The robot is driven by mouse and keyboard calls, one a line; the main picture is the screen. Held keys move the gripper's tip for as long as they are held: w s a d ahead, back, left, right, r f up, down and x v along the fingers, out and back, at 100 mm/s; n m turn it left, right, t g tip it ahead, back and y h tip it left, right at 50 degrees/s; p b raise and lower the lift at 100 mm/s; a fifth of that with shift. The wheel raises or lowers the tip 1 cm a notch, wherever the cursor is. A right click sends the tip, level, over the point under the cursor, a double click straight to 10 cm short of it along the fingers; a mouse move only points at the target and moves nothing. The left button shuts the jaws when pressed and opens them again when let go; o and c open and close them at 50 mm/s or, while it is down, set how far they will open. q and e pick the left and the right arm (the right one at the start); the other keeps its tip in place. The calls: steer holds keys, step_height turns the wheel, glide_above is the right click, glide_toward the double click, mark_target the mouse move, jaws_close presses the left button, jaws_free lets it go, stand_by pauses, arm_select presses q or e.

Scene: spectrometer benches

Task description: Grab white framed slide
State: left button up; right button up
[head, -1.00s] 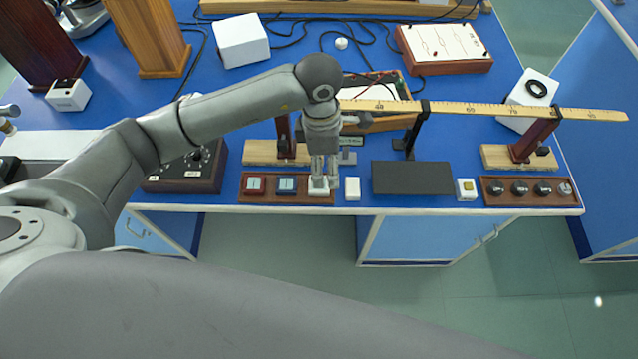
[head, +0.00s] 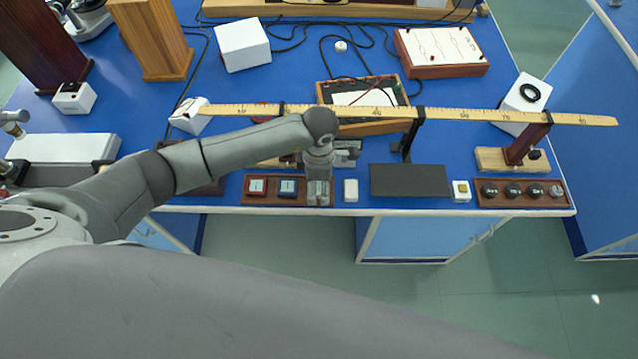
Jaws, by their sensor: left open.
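My left gripper (head: 318,196) is over the right end of a brown wooden slide tray (head: 272,188), pointing down. Its jaws are open. The white framed slide lies in that right-hand place and is now almost wholly hidden behind the gripper. I cannot tell how far the fingers reach around it or whether they touch it. My right gripper is not in view.
A small white block (head: 351,190), a black plate (head: 410,181) and a tray of round dark pieces (head: 514,191) line the bench's front edge. A long wooden ruler (head: 460,114) on stands runs behind my left gripper.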

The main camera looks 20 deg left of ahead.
arm_select(q)
steer(key=shift+f, duration=0.25)
steer(key=shift+c, duration=0.4)
steer(key=c, duration=1)
steer(key=shift+r, duration=0.1)
